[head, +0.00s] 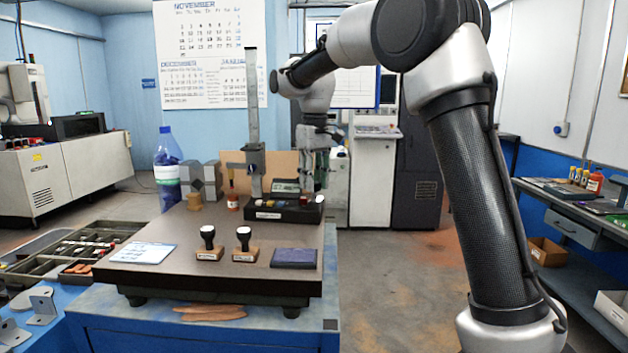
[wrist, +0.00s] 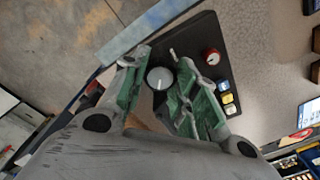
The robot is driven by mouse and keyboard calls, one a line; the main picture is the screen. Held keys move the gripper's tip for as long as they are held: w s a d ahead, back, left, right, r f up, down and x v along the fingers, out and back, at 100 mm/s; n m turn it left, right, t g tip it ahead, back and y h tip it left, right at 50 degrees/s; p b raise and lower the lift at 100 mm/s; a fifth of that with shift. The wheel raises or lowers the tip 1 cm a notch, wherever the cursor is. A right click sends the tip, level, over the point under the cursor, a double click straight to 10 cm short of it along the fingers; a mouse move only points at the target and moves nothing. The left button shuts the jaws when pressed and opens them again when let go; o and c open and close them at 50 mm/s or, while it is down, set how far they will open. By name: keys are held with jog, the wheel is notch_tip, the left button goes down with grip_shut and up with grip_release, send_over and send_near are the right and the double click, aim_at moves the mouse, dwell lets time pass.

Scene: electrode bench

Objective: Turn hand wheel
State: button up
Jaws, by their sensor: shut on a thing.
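A round grey knob with a pale line on its face, which I take for the hand wheel (wrist: 160,78), sits on a black box (wrist: 196,36). In the wrist view it lies between the green-padded fingertips of my gripper (wrist: 161,80), which is shut on it. In the head view my gripper (head: 312,172) points down over the same black box (head: 268,214) at the back right of the bench plate. The wheel itself is hard to make out there.
A red knob (wrist: 212,57) and small blue and yellow blocks (wrist: 226,92) are beside the wheel. A tall grey post (head: 253,110) stands just left of my gripper. The plate's middle is clear.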

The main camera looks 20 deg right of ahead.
jog(key=o, duration=1)
jog(key=shift+o, duration=0.2)
notch_tip(320, 180, up, 12)
jog(key=shift+d, duration=0.1)
